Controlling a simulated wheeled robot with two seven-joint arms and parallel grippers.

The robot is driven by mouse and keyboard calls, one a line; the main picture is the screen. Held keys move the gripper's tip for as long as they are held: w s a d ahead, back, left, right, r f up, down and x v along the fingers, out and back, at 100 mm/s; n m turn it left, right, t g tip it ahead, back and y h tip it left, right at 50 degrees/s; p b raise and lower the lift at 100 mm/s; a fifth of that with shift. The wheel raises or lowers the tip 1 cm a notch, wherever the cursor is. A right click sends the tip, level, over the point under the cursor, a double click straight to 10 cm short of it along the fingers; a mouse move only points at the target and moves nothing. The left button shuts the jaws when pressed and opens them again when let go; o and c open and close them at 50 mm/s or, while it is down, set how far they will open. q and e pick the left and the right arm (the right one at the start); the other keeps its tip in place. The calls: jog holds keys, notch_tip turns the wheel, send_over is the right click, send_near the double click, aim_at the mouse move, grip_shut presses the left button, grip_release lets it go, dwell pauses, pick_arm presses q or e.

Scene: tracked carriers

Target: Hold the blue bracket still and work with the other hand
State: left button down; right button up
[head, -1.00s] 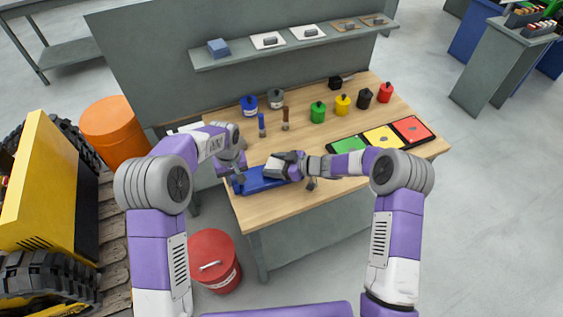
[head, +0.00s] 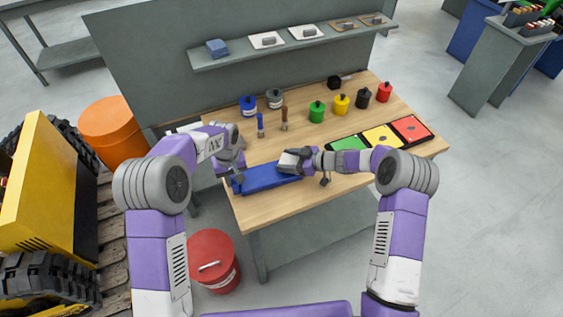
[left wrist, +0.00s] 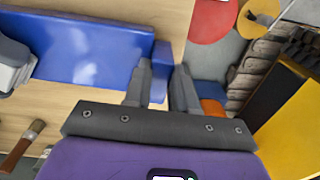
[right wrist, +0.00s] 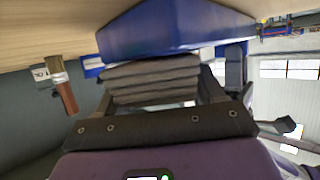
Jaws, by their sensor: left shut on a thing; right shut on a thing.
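The long blue bracket (head: 262,178) lies on the wooden workbench near its front left. My left gripper (head: 237,181) is shut on its left end; in the left wrist view the fingers (left wrist: 161,88) close around the upright end flange of the bracket (left wrist: 80,45). My right gripper (head: 291,163) is at the bracket's right part, shut on a grey folded cloth (right wrist: 150,80). In the right wrist view the cloth is between the fingers, close against the bracket (right wrist: 175,28); whether it touches is hard to tell. My right gripper hides the bracket's right end in the head view.
Behind the bracket stand a blue-handled brush (head: 260,127) and a brown-handled brush (head: 284,118). Several lidded pots, including a green one (head: 317,112), line the back. Green, yellow and red trays (head: 411,129) lie right. The bench front (head: 290,200) is clear.

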jog(key=shift+a+r, duration=0.15)
jog(key=shift+r, duration=3.8)
pick_arm(q)
jog(key=c, duration=0.8)
grip_release()
jog(key=shift+c, duration=0.2)
notch_tip(320, 180, up, 12)
pick_arm(e)
jog(key=shift+s, duration=0.1)
